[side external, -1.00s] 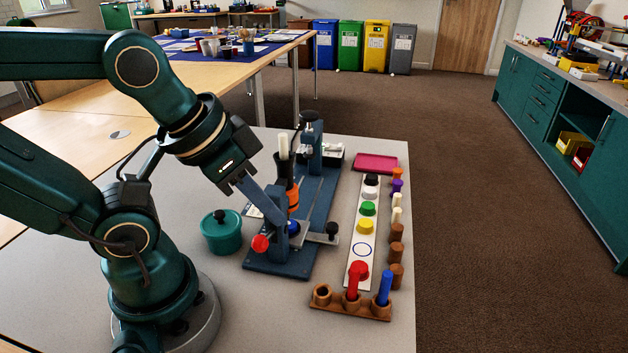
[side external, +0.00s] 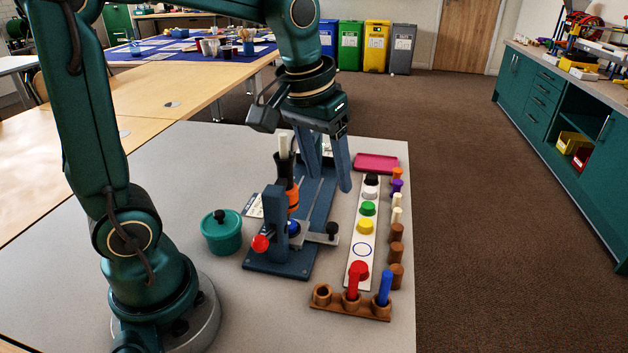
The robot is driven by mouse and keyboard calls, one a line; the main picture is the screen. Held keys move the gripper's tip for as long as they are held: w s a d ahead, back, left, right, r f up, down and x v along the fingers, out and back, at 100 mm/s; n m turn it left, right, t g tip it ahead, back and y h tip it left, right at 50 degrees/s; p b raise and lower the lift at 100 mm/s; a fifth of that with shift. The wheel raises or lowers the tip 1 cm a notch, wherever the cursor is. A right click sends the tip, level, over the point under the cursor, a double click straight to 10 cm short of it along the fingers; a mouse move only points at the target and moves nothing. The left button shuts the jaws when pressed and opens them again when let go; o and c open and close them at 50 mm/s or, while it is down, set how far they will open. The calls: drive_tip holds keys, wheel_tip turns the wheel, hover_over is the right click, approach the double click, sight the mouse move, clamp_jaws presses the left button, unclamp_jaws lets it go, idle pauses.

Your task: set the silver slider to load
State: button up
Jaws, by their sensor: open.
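A blue-grey fixture (side external: 272,261) stands on the grey table. A flat silver slider (side external: 318,238) with a black knob (side external: 332,228) sticks out at its near right side. Any load marking on it is too small to read. My gripper (side external: 331,182) is open and empty, pointing down over the far part of the fixture, well behind the slider and apart from it. The gripper hides the fixture's far post and the silver part there. A black and orange upright piece with a cream peg (side external: 283,146) stands in the fixture, left of my fingers.
A teal lidded pot (side external: 221,236) stands left of the fixture. A white strip (side external: 362,268) with coloured knobs lies to the right, with several pegs beyond it. A wooden holder (side external: 336,306) with red and blue pegs is in front. A magenta tray (side external: 376,163) lies at the back.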

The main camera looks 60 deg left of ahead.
drive_tip(key=n+g, duration=0.1)
drive_tip(key=g, duration=0.1)
hover_over(332, 225)
drive_tip(key=f, duration=0.5)
drive_tip(key=shift+d+f, duration=0.1)
drive_tip(key=shift+d, duration=0.2)
drive_tip(key=shift+g, duration=0.4)
drive_tip(key=shift+a+f, duration=0.15)
drive_tip(key=shift+f, duration=1.75)
drive_tip(key=shift+a+f, duration=0.15)
drive_tip(key=shift+f, duration=1.75)
clamp_jaws()
drive_tip(key=shift+r, duration=0.1)
